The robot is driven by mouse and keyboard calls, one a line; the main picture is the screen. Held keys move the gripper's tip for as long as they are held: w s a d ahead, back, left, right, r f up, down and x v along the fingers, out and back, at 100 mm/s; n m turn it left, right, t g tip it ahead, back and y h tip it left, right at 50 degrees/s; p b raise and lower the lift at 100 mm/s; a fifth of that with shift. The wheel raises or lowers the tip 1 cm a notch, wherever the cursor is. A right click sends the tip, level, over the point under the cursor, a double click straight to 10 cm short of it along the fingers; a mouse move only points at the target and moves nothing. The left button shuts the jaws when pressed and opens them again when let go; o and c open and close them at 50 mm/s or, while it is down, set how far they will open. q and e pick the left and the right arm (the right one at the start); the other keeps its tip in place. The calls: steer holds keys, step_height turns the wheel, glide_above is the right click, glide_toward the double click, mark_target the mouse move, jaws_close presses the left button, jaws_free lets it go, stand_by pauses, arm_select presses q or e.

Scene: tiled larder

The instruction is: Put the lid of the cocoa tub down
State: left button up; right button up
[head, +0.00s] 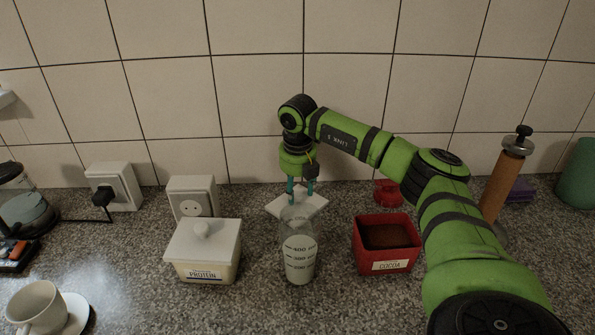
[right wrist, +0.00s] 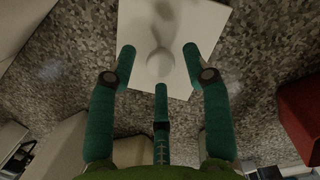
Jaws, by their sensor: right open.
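The cocoa tub (head: 388,265) is a red square tub labelled COCOA, standing uncovered with brown powder inside. Part of a red tub (right wrist: 302,110) shows at the right of the right wrist view. A white square lid (head: 318,202) with a round knob appears to lie flat on the counter, left of the tub and behind the bottle. The lid (right wrist: 200,20) fills the top of the right wrist view. My right gripper (head: 301,190) is open, pointing down over the lid; its fingers (right wrist: 160,68) are spread around the knob. My left gripper is out of view.
A clear measuring bottle (head: 299,262) stands just in front of the lid. The protein tub (head: 206,270), with its white lid on, is to its left. A small red object (head: 388,193) sits behind the cocoa tub. Wall sockets (head: 192,198) are at back left; a cup (head: 38,305) is at front left.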

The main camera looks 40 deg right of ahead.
step_height(320, 180, up, 10)
steer(key=s+a+b, duration=0.1)
steer(key=shift+s+r, duration=0.15)
stand_by(0.5)
